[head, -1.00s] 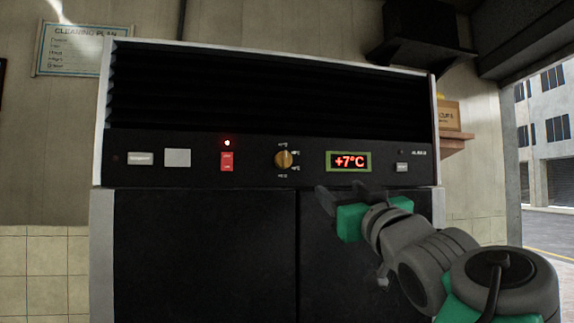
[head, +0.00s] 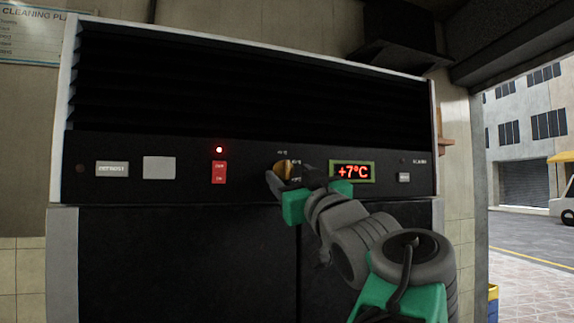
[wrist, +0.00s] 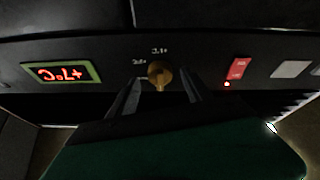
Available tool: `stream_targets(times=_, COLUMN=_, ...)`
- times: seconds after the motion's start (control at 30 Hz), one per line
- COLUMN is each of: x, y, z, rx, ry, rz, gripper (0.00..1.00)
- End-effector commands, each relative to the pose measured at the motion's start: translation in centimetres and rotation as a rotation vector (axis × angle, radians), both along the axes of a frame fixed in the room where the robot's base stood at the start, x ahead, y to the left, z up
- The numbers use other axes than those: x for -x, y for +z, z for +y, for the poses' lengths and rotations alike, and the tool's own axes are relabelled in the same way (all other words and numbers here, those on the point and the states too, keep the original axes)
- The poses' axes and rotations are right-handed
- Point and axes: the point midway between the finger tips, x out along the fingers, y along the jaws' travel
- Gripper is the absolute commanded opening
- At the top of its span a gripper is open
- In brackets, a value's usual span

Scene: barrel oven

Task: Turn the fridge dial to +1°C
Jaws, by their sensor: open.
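The fridge dial (head: 282,167) is a round brass-coloured knob on the black control panel, with small temperature marks around it. My gripper (head: 290,180) is in front of it in the head view and hides its lower right part. In the wrist view the picture is upside down; the dial (wrist: 160,75) lies between and just beyond the tips of my two open fingers (wrist: 160,88). I cannot tell whether a finger touches it. The display (head: 352,171) beside the dial reads +7°C in red; it also shows in the wrist view (wrist: 62,74).
Left of the dial are a red switch (head: 219,172) with a lit red lamp above it, a blank white plate (head: 159,170) and a defrost button (head: 112,169). A small white button (head: 404,177) is right of the display. Black fridge doors (head: 170,265) lie below.

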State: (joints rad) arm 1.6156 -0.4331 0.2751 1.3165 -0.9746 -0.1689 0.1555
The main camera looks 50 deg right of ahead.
Motion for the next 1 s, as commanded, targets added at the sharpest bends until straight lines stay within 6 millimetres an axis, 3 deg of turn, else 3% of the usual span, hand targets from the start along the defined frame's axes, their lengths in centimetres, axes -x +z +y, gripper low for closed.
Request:
stream_targets(times=0.1, x=-1.02, y=0.6, z=-0.41, rx=0.0, ry=0.003, rz=0.0, gripper=0.58)
stream_targets(times=0.37, x=-1.23, y=0.48, z=-0.51, rx=0.0, ry=0.002, rz=0.001, gripper=0.58)
stream_targets(times=1.0, x=-1.24, y=0.49, z=-0.46, rx=0.001, ry=0.003, rz=0.0, gripper=0.06)
